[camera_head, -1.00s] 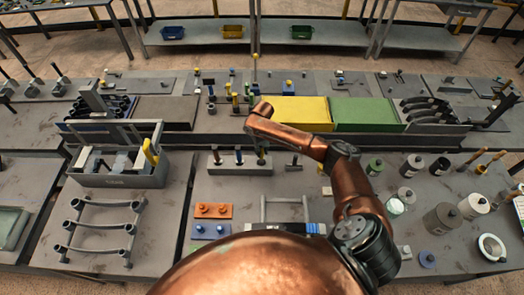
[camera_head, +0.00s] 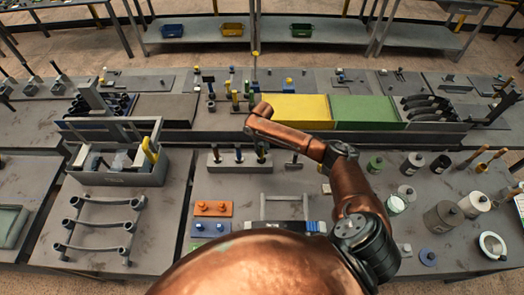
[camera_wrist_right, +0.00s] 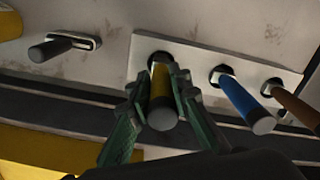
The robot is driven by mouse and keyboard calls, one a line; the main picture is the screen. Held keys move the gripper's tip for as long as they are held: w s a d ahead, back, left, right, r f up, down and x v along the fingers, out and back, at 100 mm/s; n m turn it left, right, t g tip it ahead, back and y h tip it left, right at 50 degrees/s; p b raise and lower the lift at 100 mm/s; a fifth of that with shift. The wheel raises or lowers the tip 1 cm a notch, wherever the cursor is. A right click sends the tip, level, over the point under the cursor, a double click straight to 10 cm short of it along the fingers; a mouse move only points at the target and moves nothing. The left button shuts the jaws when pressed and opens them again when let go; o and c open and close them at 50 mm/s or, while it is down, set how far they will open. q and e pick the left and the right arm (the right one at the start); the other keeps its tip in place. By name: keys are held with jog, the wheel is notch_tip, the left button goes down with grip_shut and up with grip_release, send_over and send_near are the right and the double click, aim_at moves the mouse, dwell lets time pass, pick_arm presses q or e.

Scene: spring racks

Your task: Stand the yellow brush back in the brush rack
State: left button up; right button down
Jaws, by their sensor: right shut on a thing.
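The yellow brush (camera_wrist_right: 160,88) is between the two green fingers of my right gripper (camera_wrist_right: 158,100) in the right wrist view, and the fingers are shut on its handle. Its lower end lines up with the end hole of the pale brush rack (camera_wrist_right: 195,58); I cannot tell how deep it sits. A blue handle (camera_wrist_right: 244,101) and a brown handle (camera_wrist_right: 290,101) stand in the other holes. In the head view the rack (camera_head: 225,167) is at the middle, and my right gripper (camera_head: 262,147) is small at its right end. My left gripper is out of view.
A T-shaped tool (camera_head: 293,163) stands right of the rack. A grey crate (camera_head: 118,178) with a yellow-handled item is on the left. Yellow (camera_head: 300,112) and green (camera_head: 365,113) panels lie behind the rack. Several jars and cans, including a grey can (camera_head: 442,216), stand at the right.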

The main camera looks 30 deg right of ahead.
jog(key=shift+f, duration=0.65)
jog(key=c, duration=1.7)
grip_release()
jog(key=shift+o, duration=0.5)
jog(key=o, duration=0.4)
